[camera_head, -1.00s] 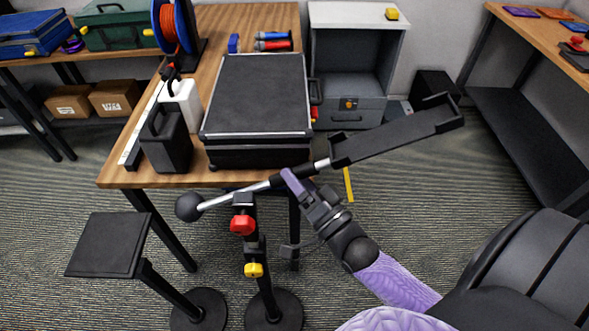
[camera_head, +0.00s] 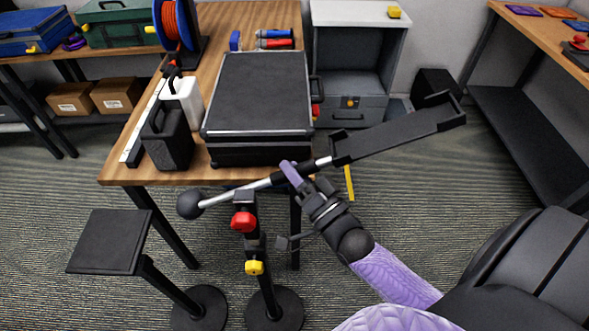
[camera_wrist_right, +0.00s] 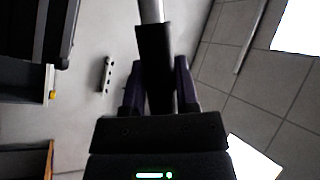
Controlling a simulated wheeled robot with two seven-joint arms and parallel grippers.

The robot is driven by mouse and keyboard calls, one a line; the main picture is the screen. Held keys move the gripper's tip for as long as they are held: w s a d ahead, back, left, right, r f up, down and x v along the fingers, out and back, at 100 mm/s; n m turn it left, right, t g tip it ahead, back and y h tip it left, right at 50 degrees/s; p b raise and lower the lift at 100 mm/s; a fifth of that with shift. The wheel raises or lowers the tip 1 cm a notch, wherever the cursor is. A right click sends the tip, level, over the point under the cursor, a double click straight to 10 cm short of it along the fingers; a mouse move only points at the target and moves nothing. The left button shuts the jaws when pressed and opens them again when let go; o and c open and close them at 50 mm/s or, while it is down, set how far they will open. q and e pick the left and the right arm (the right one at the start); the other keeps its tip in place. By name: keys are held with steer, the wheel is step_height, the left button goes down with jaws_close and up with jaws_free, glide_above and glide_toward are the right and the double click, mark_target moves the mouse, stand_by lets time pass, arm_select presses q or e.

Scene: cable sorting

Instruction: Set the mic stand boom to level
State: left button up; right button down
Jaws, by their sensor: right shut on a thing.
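The mic stand boom (camera_head: 240,190) is a silver bar with a black ball (camera_head: 190,205) at its left end and a long black tray (camera_head: 400,134) at its right end. It is tilted, with the tray end higher. It pivots on a black stand (camera_head: 258,290) with a red knob (camera_head: 243,222) and a yellow knob (camera_head: 254,267). My right gripper (camera_head: 292,174) is shut on the boom between the pivot and the tray. In the right wrist view, the boom's dark sleeve (camera_wrist_right: 154,65) lies between the purple fingers. My left gripper is not in view.
A wooden table (camera_head: 118,172) behind the boom holds a black case (camera_head: 262,95), a black jug (camera_head: 168,140) and a white bottle (camera_head: 186,100). A small black platform (camera_head: 108,242) stands at front left. A grey cabinet (camera_head: 355,112) stands behind the tray.

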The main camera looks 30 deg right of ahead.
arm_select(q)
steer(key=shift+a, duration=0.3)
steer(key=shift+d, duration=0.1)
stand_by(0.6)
